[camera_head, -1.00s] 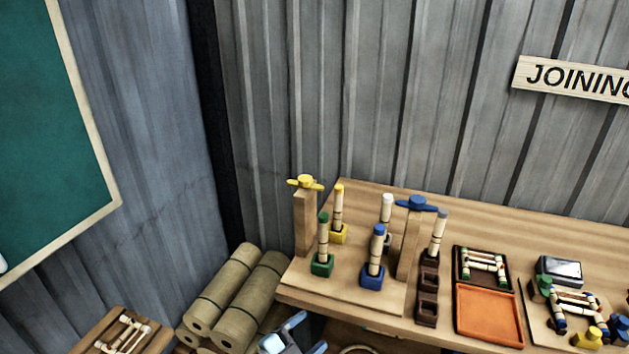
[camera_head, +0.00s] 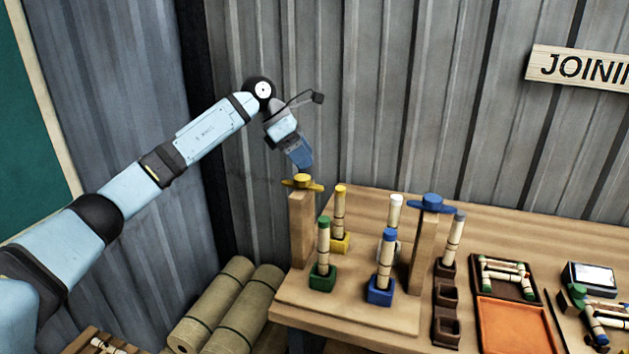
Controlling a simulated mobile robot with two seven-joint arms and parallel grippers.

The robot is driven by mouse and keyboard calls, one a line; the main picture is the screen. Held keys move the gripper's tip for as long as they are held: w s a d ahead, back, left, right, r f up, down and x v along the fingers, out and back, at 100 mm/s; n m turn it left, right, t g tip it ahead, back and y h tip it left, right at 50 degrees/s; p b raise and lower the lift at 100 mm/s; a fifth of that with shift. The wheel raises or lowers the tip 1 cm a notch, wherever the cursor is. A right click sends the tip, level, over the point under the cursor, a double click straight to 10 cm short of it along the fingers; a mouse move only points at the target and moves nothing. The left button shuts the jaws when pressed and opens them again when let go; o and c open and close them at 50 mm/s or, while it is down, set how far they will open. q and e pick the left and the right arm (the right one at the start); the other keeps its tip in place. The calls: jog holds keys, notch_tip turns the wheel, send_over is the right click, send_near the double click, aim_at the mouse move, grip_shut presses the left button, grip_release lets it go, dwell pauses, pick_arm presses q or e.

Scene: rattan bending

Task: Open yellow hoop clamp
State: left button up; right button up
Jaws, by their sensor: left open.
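The yellow hoop clamp (camera_head: 302,182) is a yellow winged knob on top of a wooden post (camera_head: 301,232) at the table's left end. My left gripper (camera_head: 304,168) points down just above the yellow knob. Its fingers are seen nearly edge-on, and I cannot tell from this view whether they touch the knob. It is open. A blue clamp (camera_head: 432,203) of the same shape tops a second wooden post (camera_head: 421,252) to the right. My right gripper is not in view.
Between and in front of the posts stand rattan sticks in a yellow holder (camera_head: 340,243), a green holder (camera_head: 322,278) and a blue holder (camera_head: 381,291). Brown cups (camera_head: 446,295) and an orange tray (camera_head: 513,324) lie right. Rolled mats (camera_head: 236,310) lie left of the table.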

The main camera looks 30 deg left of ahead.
aim_at(302, 177)
pick_arm(q)
jog(key=a+r+y, duration=0.3)
jog(key=a+r, duration=0.2)
jog(key=a, duration=0.3)
jog(key=x, duration=0.9)
jog(key=w+x, duration=0.1)
jog(key=x, duration=0.3)
jog(key=shift+w+d+f, duration=0.15)
jog(key=shift+d+f, duration=0.05)
jog(key=shift+d, duration=0.2)
jog(key=shift+c, duration=0.3)
jog(key=c, duration=0.9)
